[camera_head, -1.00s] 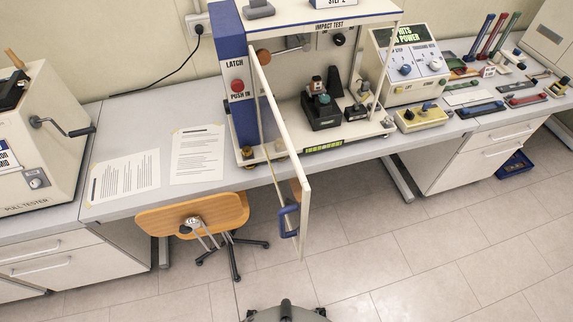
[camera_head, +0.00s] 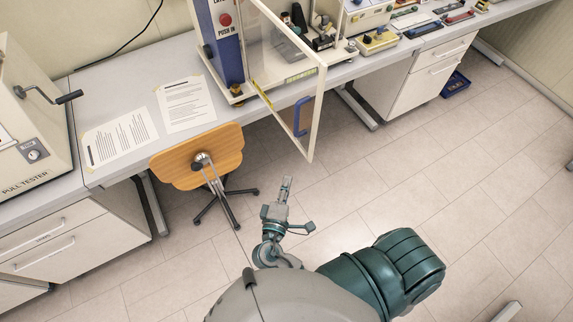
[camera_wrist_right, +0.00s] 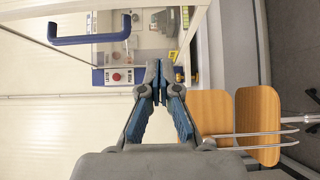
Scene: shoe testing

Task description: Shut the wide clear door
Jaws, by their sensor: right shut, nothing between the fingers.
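The wide clear door (camera_head: 318,122) has a white frame and stands open, swung out from the impact test machine (camera_head: 222,40) past the bench's front edge. Its blue handle (camera_head: 303,116) is on the outer part of the door and also shows at the upper left of the right wrist view (camera_wrist_right: 90,31). My right gripper (camera_head: 287,182) is below the door in the head view, over the floor and apart from the handle. In the right wrist view its fingertips (camera_wrist_right: 157,70) are together with nothing between them. My left gripper is not in view.
An orange chair (camera_head: 197,157) stands left of my right gripper, in front of the bench. The pull tester (camera_head: 32,125) is at the left. Papers (camera_head: 185,103) lie on the bench. A yellow-based device (camera_head: 377,42) is at the right.

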